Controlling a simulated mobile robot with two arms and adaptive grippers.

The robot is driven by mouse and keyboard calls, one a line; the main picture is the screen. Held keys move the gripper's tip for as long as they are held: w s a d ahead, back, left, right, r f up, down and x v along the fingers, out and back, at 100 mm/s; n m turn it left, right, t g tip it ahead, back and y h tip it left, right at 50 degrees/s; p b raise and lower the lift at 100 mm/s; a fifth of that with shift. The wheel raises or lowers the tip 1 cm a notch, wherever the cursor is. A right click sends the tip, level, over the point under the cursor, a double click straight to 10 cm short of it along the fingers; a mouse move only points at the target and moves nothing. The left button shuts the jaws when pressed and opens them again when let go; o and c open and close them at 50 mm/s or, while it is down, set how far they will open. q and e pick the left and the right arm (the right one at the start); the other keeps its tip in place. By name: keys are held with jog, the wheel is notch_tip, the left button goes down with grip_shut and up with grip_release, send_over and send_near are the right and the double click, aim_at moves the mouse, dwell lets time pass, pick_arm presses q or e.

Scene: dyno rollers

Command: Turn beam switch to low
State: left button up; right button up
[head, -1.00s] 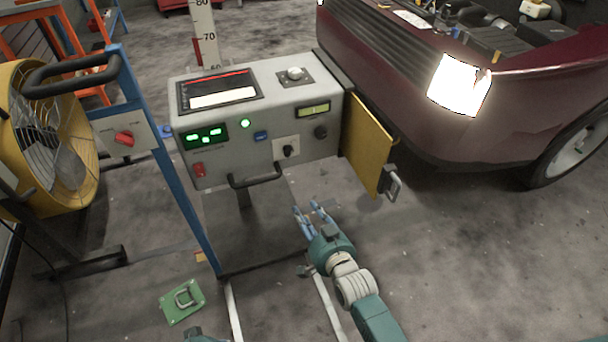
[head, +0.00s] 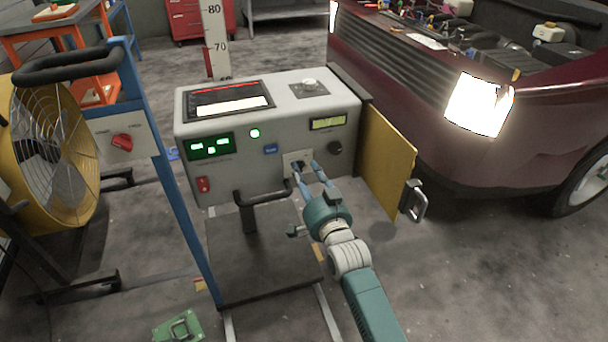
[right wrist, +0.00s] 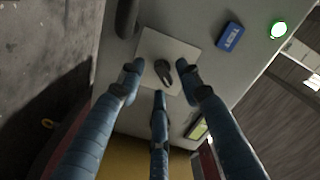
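The beam switch is a dark rotary knob on a pale square plate (head: 289,158), on the front of the grey tester box (head: 230,165). In the right wrist view the knob (right wrist: 164,71) sits on its plate (right wrist: 185,50), its pointer slanting; position labels are not readable. My right gripper (head: 306,172) is in front of the plate, partly covering the knob. In the right wrist view its blue fingers (right wrist: 162,78) are spread around the knob, with visible gaps and nothing held. My left gripper is not in view.
A blue TEST button (right wrist: 230,37) and a black round knob (head: 335,147) flank the plate. A black handle (head: 262,197) juts out below left. A yellow door (head: 385,160) stands open at right, near the car with its lit headlight (head: 480,104).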

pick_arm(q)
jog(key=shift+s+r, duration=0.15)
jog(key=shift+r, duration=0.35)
pick_arm(e)
jog(key=shift+w+a, duration=0.2)
jog(key=shift+w, duration=0.45)
grip_shut()
